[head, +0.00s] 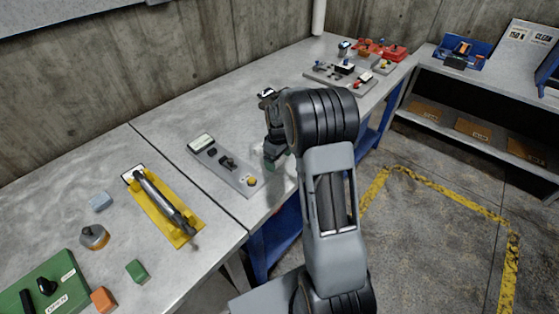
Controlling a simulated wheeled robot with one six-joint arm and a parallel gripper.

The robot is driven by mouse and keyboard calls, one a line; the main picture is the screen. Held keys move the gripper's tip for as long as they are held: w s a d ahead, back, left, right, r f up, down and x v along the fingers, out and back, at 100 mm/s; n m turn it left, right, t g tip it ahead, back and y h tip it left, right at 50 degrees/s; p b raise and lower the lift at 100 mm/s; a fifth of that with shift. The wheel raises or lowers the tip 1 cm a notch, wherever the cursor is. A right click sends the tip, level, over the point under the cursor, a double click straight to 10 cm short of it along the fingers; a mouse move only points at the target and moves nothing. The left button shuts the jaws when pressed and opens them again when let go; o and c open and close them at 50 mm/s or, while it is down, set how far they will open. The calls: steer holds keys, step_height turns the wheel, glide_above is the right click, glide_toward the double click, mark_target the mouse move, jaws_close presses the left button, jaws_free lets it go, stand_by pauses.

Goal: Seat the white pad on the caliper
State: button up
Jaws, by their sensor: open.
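My gripper (274,152) is over the middle bench, just right of a grey panel, and is partly hidden behind my own arm. It appears open and empty. I cannot clearly pick out a white pad. A pale bluish block (101,201) lies on the left bench, and a round grey piece with an orange edge (94,237) lies below it. I cannot tell for sure which thing is the caliper. A yellow plate (163,207) with a long grey bar across it lies on the left bench, well left of my gripper.
The grey panel (225,165) has dark fittings and a yellow knob. A green block (138,271), an orange block (103,300) and a green box (45,286) crowd the near left. Another fixture panel (340,77) and red items (395,52) stand at the far end. Bare bench lies between.

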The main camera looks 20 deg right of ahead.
steer(key=c, duration=1.1)
steer(key=shift+r, duration=0.2)
